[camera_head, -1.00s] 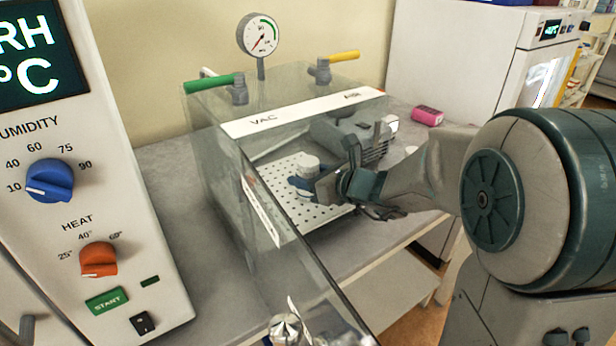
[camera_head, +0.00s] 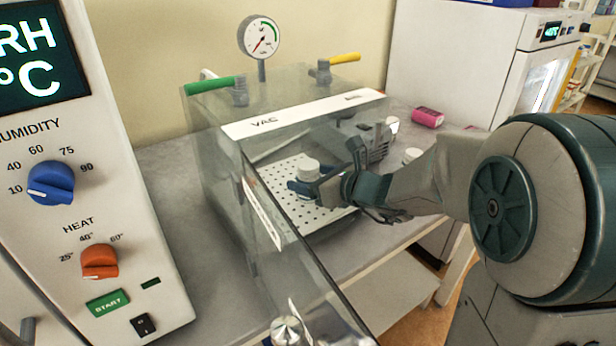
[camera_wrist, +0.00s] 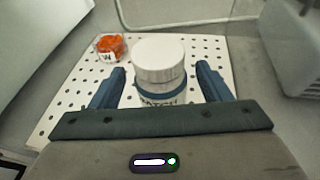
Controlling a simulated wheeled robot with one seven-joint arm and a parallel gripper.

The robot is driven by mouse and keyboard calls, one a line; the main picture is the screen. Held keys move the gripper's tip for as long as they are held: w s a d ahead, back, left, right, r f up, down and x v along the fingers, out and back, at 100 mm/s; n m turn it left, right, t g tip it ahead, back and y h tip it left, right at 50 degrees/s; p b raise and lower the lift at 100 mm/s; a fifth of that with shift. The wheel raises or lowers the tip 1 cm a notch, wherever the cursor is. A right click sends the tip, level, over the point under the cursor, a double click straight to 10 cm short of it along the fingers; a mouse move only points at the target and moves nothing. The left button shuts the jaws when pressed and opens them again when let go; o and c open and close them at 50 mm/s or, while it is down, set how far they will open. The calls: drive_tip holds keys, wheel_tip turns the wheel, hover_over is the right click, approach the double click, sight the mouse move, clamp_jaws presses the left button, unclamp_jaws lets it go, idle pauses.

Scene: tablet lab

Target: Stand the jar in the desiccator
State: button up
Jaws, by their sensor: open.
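The jar (camera_wrist: 159,66) has a white ribbed lid and a label that partly reads "ATCH" in the wrist view. It stands upright on the white perforated plate (camera_wrist: 62,110) inside the clear desiccator (camera_head: 215,135). In the head view the jar (camera_head: 307,168) shows through the clear walls. My gripper (camera_wrist: 161,78) is open, with one blue finger on each side of the jar and a gap visible beside it. In the head view my gripper (camera_head: 308,186) reaches in through the desiccator's open front. The jar's base is hidden by my gripper.
A small clear dish with orange contents (camera_wrist: 109,45) sits on the plate, left of the jar. The desiccator's clear door (camera_head: 300,255) stands open toward the front. A grey pump-like device (camera_head: 375,140) is behind my gripper. A pink item (camera_head: 427,117) lies farther back.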

drive_tip(key=v, duration=1.1)
drive_tip(key=s+a+f+n+g+h, duration=0.1)
drive_tip(key=s+f+n+g+h, duration=0.2)
drive_tip(key=s+n, duration=0.4)
drive_tip(key=s+a+f+n+g, duration=0.1)
drive_tip(key=s+f+n+g, duration=0.3)
drive_tip(key=n, duration=0.4)
drive_tip(key=s+d+f+n+g+h, duration=0.1)
drive_tip(key=s+d+n+h, duration=0.4)
drive_tip(key=n, duration=0.7)
drive_tip(key=shift+s+d+f+h+p, duration=0.15)
drive_tip(key=shift+s+d+h+p, duration=0.25)
drive_tip(key=shift+d+h, duration=0.9)
drive_tip(key=shift+w+d, duration=0.1)
drive_tip(key=shift+w, duration=0.05)
